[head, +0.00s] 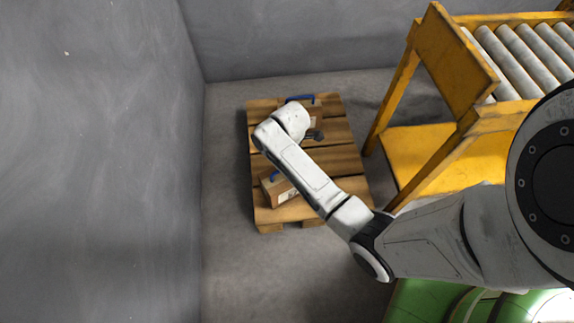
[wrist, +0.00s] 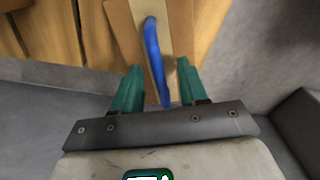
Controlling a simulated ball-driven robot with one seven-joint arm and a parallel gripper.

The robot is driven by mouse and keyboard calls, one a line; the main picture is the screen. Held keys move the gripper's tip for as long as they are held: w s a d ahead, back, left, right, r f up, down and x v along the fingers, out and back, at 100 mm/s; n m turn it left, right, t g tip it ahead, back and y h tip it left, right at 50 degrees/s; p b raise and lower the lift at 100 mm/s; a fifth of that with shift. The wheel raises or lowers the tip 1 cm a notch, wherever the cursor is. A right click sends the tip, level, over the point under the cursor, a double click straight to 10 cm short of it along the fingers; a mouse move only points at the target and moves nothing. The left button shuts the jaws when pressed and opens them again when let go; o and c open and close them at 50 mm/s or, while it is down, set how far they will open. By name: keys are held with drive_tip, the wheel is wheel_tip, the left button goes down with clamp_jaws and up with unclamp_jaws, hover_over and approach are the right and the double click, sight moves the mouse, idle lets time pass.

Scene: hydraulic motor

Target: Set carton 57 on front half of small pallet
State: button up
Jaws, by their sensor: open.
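A brown carton with a blue handle (head: 300,98) sits at the far end of the small wooden pallet (head: 338,160), partly hidden by my arm. A second brown carton (head: 284,192) with a blue handle and a white label sits on the near part of the pallet, also partly covered by my arm. I cannot read a number on either. In the wrist view, my gripper (wrist: 159,67) is open, with its green fingers on either side of the lower part of a blue handle (wrist: 152,45) on a brown carton (wrist: 180,22). I cannot tell whether the fingers touch it.
A yellow roller conveyor frame (head: 430,150) stands to the right of the pallet. Grey walls (head: 100,150) rise at the left and the back. Grey floor (head: 245,275) is clear in front of the pallet. Something green (head: 425,300) is at the lower right.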

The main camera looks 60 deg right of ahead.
wheel_tip(320, 180, up, 11)
drive_tip(key=p, duration=0.6)
drive_tip(key=s+a+r+m, duration=0.1)
drive_tip(key=s+a+m, duration=0.45)
drive_tip(key=a, duration=0.55)
drive_tip(key=s+r+m, duration=0.4)
drive_tip(key=s+m, duration=0.3)
drive_tip(key=s, duration=0.1)
drive_tip(key=shift+s+a+r+t+h, duration=0.2)
drive_tip(key=shift+a+r+t+h, duration=0.05)
drive_tip(key=shift+t+h, duration=0.15)
